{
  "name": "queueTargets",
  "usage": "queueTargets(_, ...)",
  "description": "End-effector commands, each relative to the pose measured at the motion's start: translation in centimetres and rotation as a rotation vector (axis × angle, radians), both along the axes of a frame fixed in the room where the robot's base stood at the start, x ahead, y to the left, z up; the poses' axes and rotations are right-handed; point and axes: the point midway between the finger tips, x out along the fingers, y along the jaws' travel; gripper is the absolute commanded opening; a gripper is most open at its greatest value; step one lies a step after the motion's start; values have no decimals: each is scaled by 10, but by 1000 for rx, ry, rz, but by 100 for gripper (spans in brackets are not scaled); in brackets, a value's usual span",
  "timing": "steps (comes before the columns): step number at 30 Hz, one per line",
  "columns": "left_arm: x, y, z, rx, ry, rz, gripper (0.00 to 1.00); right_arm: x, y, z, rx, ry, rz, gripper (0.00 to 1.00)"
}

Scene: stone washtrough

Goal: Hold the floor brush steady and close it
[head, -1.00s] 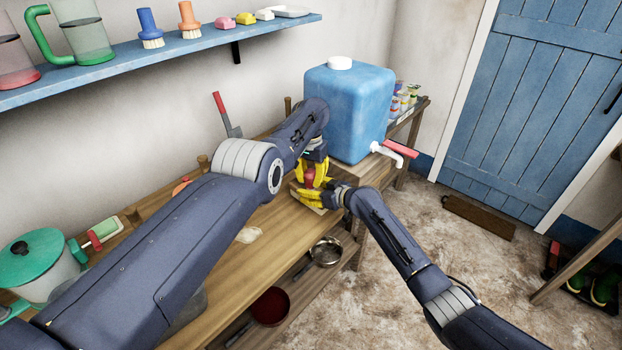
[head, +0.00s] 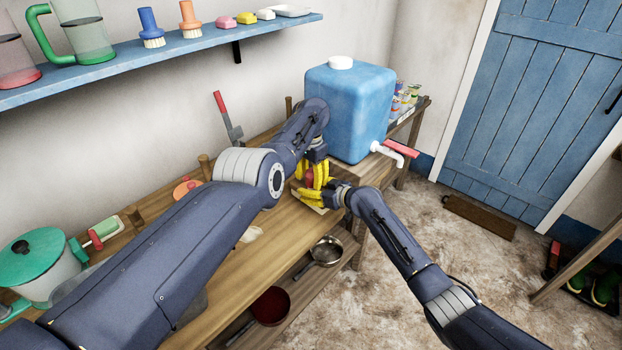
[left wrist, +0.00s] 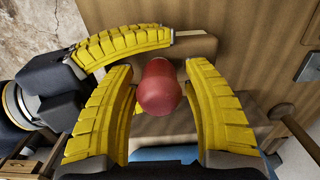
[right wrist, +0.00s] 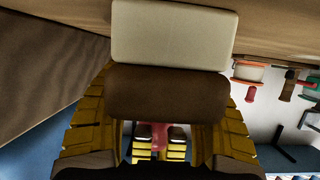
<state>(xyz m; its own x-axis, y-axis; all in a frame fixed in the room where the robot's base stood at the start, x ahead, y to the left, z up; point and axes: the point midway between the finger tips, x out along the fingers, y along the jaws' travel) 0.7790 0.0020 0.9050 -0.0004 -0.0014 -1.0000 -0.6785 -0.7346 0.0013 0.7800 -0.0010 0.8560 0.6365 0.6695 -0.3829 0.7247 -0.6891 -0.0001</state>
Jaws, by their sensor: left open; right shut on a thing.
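The floor brush is partly hidden by my fingers. A rounded red part (left wrist: 158,88) shows in the left wrist view; a brown rounded body (right wrist: 167,95) and a cream block (right wrist: 174,35) show in the right wrist view. I cannot tell how these parts join. My left gripper (left wrist: 162,108) is open, with its yellow fingers on either side of the red part and gaps visible. My right gripper (right wrist: 155,118) is shut on the brown body. In the head view, my left gripper (head: 318,172) is just above my right gripper (head: 315,195), over the wooden bench.
A blue water tank (head: 348,110) with a tap (head: 390,153) stands close behind the grippers. A green-lidded pot (head: 38,265) is at the bench's left. Pans (head: 326,250) lie on the lower shelf. The blue wall shelf (head: 150,62) holds jugs and brushes.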

Motion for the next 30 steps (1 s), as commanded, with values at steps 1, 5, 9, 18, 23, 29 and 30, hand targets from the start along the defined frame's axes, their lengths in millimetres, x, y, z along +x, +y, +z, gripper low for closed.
queueTargets(1, 0, 0, 1, -1, -1, 0, 50, 0, 0, -1, -2, 1, 1, 0)
queueTargets(5, 1, -2, 7, -3, -3, 0, 50, -1, 0, -1, -2, 1, 1, 0)
queueTargets(9, 1, -2, 21, -3, -4, 1, 50, -1, 1, -1, -2, 1, 1, 0)
queueTargets(18, 0, -1, 44, -1, -1, 1, 50, -1, 1, -1, -2, 1, 2, 0)
queueTargets(23, 0, 0, 46, -1, -1, 1, 50, -1, 1, -1, -2, 1, 2, 0)
queueTargets(29, 1, 0, 46, -1, -3, 1, 56, -1, 1, -1, -1, 2, 3, 0)
queueTargets(30, 2, 1, 48, 1, -5, 1, 56, -1, 1, -1, -1, 2, 3, 0)
